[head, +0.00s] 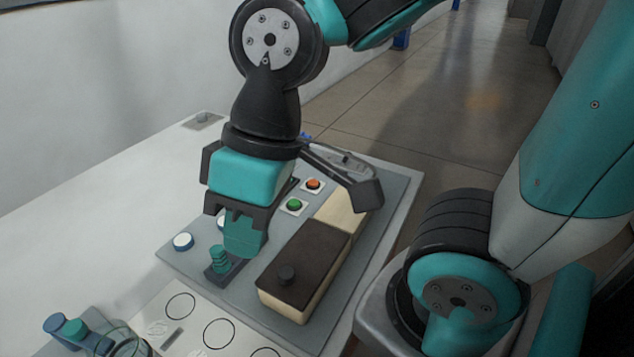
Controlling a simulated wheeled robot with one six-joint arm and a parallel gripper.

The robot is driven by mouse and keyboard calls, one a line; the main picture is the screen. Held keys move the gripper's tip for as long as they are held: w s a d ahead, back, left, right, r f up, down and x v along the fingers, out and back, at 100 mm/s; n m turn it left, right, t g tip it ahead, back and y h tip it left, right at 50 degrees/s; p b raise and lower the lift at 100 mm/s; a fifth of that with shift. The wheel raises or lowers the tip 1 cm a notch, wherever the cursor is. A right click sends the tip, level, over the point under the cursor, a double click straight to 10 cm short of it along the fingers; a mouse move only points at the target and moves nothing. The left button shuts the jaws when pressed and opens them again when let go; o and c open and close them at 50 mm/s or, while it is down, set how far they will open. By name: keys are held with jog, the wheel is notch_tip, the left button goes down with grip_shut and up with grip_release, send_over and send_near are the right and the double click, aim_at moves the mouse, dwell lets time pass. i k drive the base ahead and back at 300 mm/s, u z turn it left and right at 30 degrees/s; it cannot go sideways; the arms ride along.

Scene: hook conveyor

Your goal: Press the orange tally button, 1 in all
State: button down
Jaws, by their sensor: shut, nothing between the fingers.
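The orange button (313,184) sits on a small white square plate on the grey panel (335,333). It shows just right of my gripper's body and is uncovered in this view. My gripper (243,246) points down over the panel, shut and empty. Its fingertips appear to the left of and nearer than the orange button, close behind a ribbed teal knob (219,260). I cannot tell how high the tips are above the panel, or whether they touch anything.
A green button (294,205) is just nearer than the orange one. A cream box with a dark knobbed lid (318,243) stands to the right. White-topped blue buttons (183,241) are at left. Blue and teal parts (73,329) lie front left. The white table is clear at left.

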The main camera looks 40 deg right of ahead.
aim_at(312, 182)
jog(key=k, duration=0.45)
jog(key=z, duration=0.7)
jog(key=i, duration=0.5)
